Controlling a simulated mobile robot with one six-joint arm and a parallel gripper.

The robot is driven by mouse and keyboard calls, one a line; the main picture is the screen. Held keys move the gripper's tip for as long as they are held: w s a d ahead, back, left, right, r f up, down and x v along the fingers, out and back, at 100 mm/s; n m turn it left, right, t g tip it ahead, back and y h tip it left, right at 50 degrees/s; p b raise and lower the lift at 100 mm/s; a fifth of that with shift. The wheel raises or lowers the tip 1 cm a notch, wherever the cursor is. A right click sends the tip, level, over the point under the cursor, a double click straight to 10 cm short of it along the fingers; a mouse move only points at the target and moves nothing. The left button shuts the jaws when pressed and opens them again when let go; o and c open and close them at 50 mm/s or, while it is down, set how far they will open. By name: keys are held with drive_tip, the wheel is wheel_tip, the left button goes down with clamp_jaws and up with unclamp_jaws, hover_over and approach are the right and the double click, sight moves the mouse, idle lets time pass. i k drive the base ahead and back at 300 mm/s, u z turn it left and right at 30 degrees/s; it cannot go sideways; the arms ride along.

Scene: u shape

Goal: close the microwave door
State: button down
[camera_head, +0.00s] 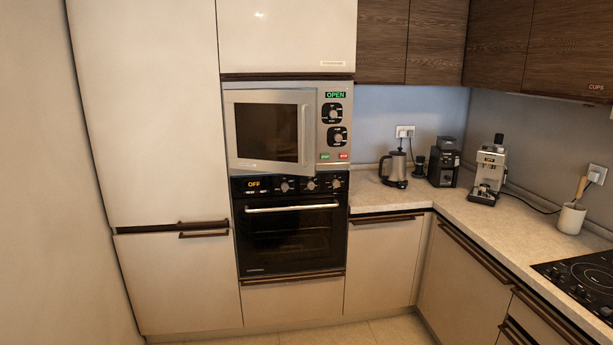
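The microwave (335,95) is built into the tall cabinet, above the oven. Its door (268,130) has a dark window and a vertical handle (304,133) on its right side. The door stands slightly ajar, with its lower right corner swung out from the body. A green display on the microwave's panel reads "OPEN" (335,95). My gripper is not in view, so its state and place do not show.
The black oven (291,235) below is shut and its display reads "OFF". A counter (455,205) on the right holds a kettle (394,167), a grinder (444,163), a coffee machine (488,172) and a utensil pot (571,218). The floor (340,334) in front looks clear.

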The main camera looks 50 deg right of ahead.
sight(270, 132)
drive_tip(key=z, duration=0.1)
drive_tip(key=i, duration=0.95)
drive_tip(key=u, duration=0.3)
